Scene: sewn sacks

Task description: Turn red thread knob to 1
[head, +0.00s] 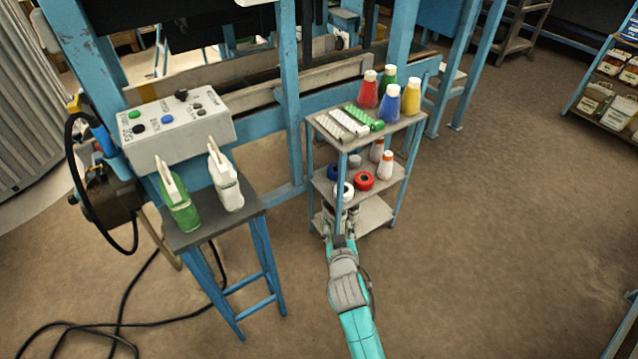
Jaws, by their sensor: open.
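A grey sloped control box (180,130) sits at the left on the blue frame. Its face has a black knob (181,95), a green button (134,114), a blue button (167,119) and several small dark controls. A red thread cone (368,92) stands on the top of the shelf rack. My gripper (340,215) is open at the front of the rack, below its middle shelf and well to the right of the box. Whether it touches the rack is unclear.
A small blue-legged table (252,203) under the box carries a green bottle (183,214) and a white bottle (226,187). A black cable (100,325) lies on the floor. The right floor is clear.

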